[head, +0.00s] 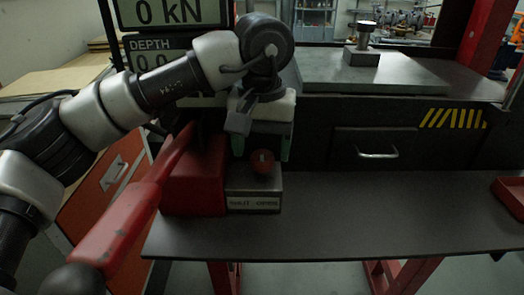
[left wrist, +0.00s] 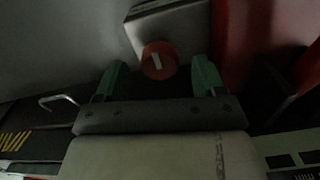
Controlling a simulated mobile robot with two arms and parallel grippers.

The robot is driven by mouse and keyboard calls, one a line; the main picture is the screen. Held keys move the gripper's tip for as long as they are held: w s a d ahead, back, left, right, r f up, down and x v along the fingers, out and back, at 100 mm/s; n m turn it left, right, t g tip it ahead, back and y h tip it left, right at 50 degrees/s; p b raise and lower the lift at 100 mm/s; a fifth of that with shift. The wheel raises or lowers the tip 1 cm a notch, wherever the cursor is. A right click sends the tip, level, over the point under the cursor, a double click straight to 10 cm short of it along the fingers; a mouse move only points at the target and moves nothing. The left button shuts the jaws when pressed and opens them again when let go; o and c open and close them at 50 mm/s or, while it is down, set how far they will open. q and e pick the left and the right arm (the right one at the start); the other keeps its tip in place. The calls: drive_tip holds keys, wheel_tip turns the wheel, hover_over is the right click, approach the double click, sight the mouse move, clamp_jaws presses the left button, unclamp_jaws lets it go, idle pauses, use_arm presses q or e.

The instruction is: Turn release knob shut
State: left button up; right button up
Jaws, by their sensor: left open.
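The release knob (head: 263,162) is a small red round knob with a pale mark on its top. It sits on a grey block whose front label (head: 253,203) reads "SHUT" and "OPEN". In the left wrist view the knob (left wrist: 159,60) shows between and just beyond the green fingertips, with its white bar slightly tilted. My left gripper (head: 262,148) is open above the knob, pointing down, with one green finger on each side. I see no contact with the knob. My right gripper is in neither view.
A red housing (head: 192,185) with a long red lever (head: 135,210) stands directly left of the knob block. Two displays, one reading "0 kN" (head: 165,12), stand behind my left arm. A drawer handle (head: 378,154) is to the right. The grey shelf (head: 390,215) is clear there.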

sight(262, 155)
use_arm(q)
wheel_tip(262, 155, up, 9)
idle(0.3)
